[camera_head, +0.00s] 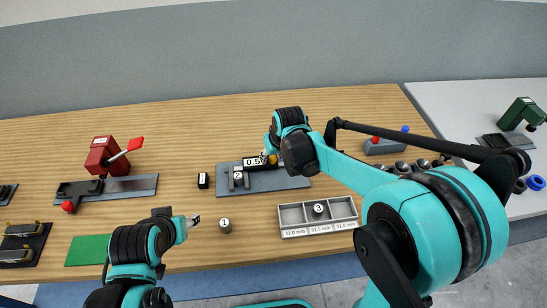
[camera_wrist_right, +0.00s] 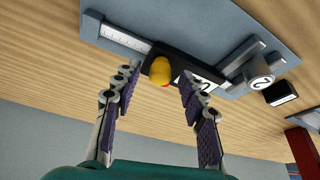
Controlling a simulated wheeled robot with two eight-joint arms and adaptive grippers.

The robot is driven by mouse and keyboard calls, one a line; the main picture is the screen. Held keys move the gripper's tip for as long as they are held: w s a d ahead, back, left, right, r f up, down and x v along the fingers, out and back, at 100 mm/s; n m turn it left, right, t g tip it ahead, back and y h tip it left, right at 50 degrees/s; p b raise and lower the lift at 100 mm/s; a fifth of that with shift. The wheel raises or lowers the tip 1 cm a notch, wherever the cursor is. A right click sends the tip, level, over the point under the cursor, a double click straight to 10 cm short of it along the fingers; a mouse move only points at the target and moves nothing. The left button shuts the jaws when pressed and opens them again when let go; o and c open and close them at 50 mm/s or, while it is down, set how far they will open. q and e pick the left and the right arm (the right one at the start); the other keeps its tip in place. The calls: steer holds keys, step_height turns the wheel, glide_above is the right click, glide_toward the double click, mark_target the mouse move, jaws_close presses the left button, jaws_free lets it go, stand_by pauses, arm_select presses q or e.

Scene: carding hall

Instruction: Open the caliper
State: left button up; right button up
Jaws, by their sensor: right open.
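The caliper (camera_head: 253,162) lies on a grey plate (camera_head: 268,187) mid-table, its display reading about 0.5. A metal cylinder marked 2 (camera_head: 239,180) stands at its jaw end; whether the jaws touch it I cannot tell. In the right wrist view the caliper's black slider (camera_wrist_right: 190,66) carries a yellow knob (camera_wrist_right: 160,70), with a bit of red below it. My right gripper (camera_wrist_right: 157,78) is open, its fingers on either side of the knob with visible gaps. In the head view my right gripper (camera_head: 268,148) is above the slider. My left gripper (camera_head: 193,220) is near the front edge, its fingers too small to judge.
Cylinder 1 (camera_head: 225,226) stands on the table by my left gripper. A three-compartment tray (camera_head: 290,233) holds cylinder 3 (camera_head: 319,210) in its middle compartment. A small black block (camera_head: 203,181) sits left of the plate. A red lever device (camera_head: 103,156) and a green mat (camera_head: 88,250) are further left.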

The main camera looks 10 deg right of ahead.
jaws_close()
steer(key=shift+d, duration=2)
steer(key=shift+a, duration=0.1)
jaws_free()
steer(key=v, duration=1.2)
steer(key=shift+s, duration=0.15)
